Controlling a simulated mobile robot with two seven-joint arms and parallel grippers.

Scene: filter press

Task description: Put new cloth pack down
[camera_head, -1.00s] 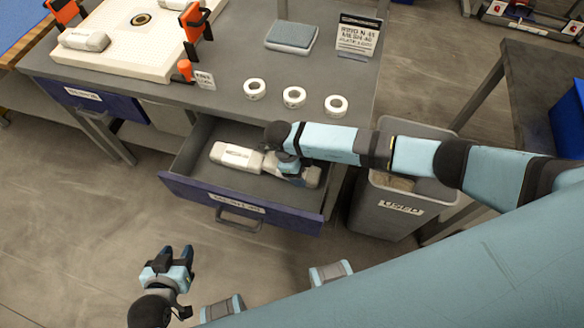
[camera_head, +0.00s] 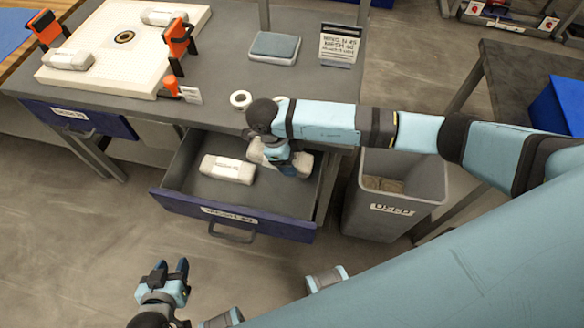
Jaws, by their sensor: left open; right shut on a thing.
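My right gripper (camera_head: 284,166) is shut on a white cloth pack (camera_head: 258,152) at the right end of the open drawer (camera_head: 232,216). Its body hides the middle of that pack, and the pack looks raised above the drawer floor. My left gripper (camera_head: 170,270) is open and empty, in front of the drawer at the lower left, over the floor.
A white plate (camera_head: 100,38) on the bench carries two more packs and orange clamps. A grey-blue pad (camera_head: 274,47) and a printed sign (camera_head: 339,45) stand at the back. A grey bin (camera_head: 395,190) is right of the drawer. My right arm hides most tape rolls (camera_head: 241,99).

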